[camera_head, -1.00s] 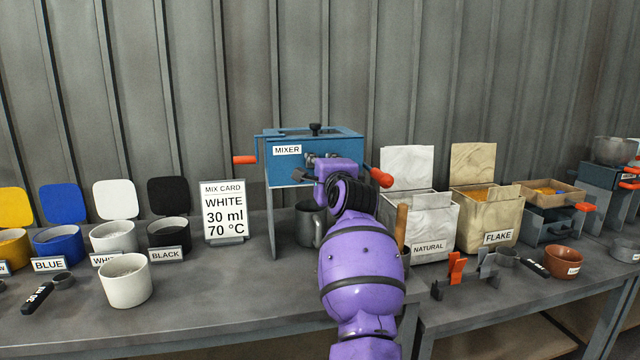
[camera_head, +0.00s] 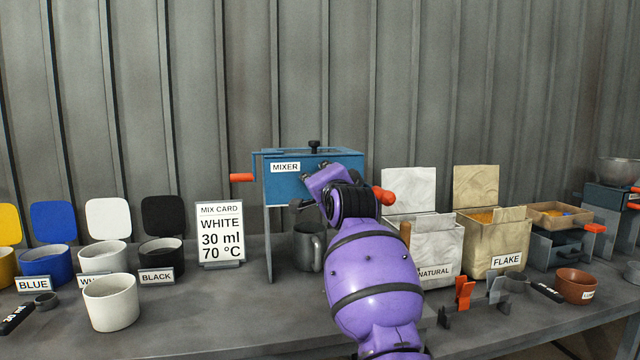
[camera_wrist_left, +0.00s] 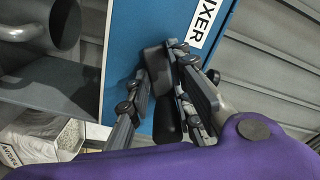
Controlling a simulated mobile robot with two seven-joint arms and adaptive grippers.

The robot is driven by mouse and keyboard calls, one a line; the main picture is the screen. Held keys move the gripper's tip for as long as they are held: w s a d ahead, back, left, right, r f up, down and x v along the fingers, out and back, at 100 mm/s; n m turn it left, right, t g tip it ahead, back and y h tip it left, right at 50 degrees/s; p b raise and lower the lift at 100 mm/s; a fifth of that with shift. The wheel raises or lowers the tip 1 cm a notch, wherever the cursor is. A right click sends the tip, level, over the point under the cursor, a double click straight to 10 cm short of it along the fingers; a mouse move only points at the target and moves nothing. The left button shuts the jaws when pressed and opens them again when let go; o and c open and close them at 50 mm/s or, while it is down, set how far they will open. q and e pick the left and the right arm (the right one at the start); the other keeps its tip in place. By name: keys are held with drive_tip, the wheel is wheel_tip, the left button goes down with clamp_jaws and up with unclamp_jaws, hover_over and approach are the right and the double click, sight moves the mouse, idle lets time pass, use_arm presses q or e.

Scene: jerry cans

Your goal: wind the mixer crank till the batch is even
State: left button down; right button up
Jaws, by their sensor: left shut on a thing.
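The blue mixer (camera_head: 285,187) stands on legs on the grey bench, with an orange handle at each side. My left gripper (camera_head: 311,190) is at its front face, below and right of the MIXER label. In the left wrist view the fingers (camera_wrist_left: 163,98) are shut around the dark crank (camera_wrist_left: 155,62) against the blue front. The fingers and wrist hide much of the crank, so its exact angle is unclear. The batch inside the mixer cannot be seen. My right gripper is out of view.
A dark grey mug (camera_head: 308,248) stands under the mixer. A mix card (camera_head: 220,234) reading WHITE, 30 ml, 70 °C and several paint pots are to the left. NATURAL (camera_head: 436,262) and FLAKE (camera_head: 488,238) bags stand to the right. A white cup (camera_head: 111,302) is near the front.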

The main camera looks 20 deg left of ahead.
use_arm(q)
drive_tip(key=shift+f, duration=0.25)
drive_tip(key=c, duration=1.6)
unclamp_jaws()
drive_tip(key=shift+c, duration=0.2)
drive_tip(key=shift+o, duration=0.5)
drive_tip(key=shift+r, duration=0.1)
drive_tip(key=v, duration=1.2)
